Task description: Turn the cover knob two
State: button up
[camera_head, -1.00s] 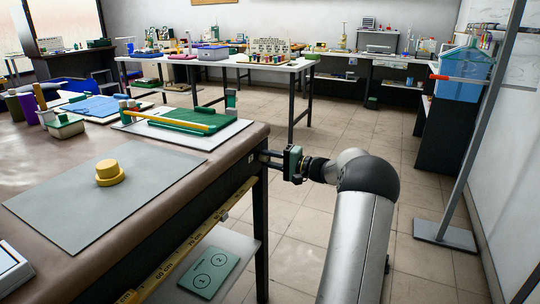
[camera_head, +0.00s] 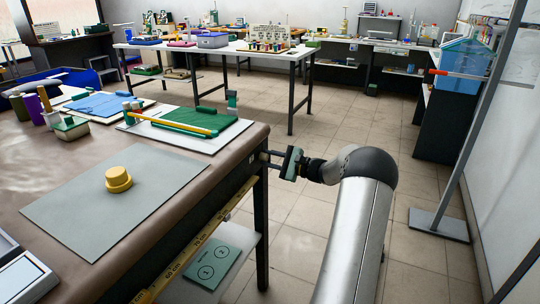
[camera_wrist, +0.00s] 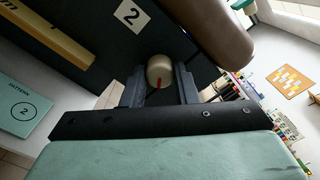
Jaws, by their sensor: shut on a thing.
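Cover knob two (camera_wrist: 160,68) is a small pale round knob with a red mark, on the dark side panel of the table (camera_head: 262,225). A white label with a "2" (camera_wrist: 128,15) is on the panel beside it. My gripper (camera_wrist: 160,80) has one finger on each side of the knob and is shut on it. The red mark points roughly down in the wrist view. In the head view my gripper (camera_head: 272,159) is at the table's right end, just below the top edge, and the knob is too small or hidden to make out.
A yellow ruler (camera_head: 190,255) runs along the table's front side, above a low shelf with a green pattern card (camera_head: 213,264). On the tabletop are a yellow stepped round piece (camera_head: 118,179) on a grey mat (camera_head: 70,210) and a green board (camera_head: 200,122).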

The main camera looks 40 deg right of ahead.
jog(key=shift+m, duration=0.3)
jog(key=o, duration=1)
jog(key=v, duration=1.7)
jog(key=shift+s, duration=0.25)
